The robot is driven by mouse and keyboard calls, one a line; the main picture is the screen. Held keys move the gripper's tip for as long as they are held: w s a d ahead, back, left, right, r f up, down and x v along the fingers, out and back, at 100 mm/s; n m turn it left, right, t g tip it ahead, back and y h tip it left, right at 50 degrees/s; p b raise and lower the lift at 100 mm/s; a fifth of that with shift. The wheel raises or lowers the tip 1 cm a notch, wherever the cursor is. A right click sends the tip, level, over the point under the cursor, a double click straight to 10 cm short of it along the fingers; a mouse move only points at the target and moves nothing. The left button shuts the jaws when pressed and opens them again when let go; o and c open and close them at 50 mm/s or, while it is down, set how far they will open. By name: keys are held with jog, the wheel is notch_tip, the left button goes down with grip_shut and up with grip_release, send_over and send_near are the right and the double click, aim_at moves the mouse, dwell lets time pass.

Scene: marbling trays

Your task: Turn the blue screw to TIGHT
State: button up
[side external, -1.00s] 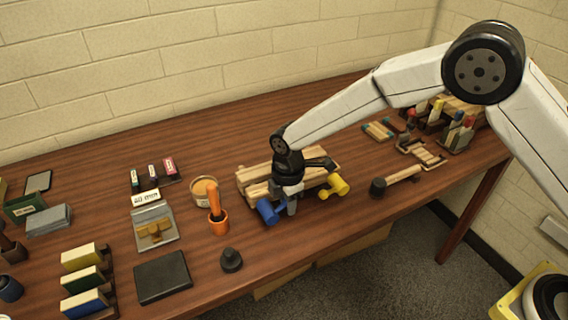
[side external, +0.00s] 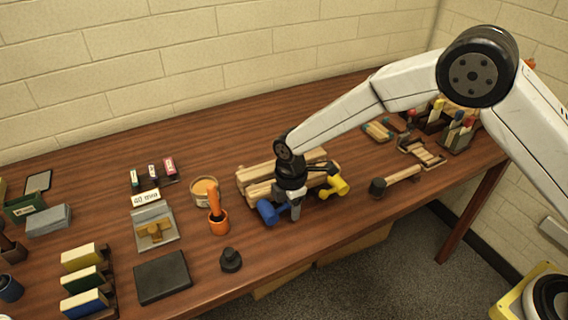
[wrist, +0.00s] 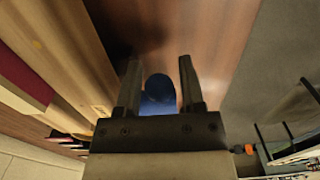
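The blue screw (side external: 270,211) sticks out of the front left of a wooden press (side external: 258,172) on the table. A yellow screw (side external: 336,187) is at the press's front right. My gripper (side external: 294,211) points down at the front of the press, just right of the blue handle. In the wrist view, the two fingers of my gripper (wrist: 160,62) stand apart, and the dark blue screw (wrist: 158,92) shows between them with narrow gaps at its sides. Contact cannot be told. No TIGHT mark is readable.
A mallet-like tool (side external: 394,180) lies to the right. The table's front edge is close in front of the press.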

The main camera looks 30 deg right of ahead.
jog(key=shift+a+r, duration=0.15)
jog(key=shift+r, duration=0.15)
dwell(0.4)
grip_shut()
jog(key=shift+f, duration=0.1)
jog(key=shift+f, duration=0.1)
grip_release()
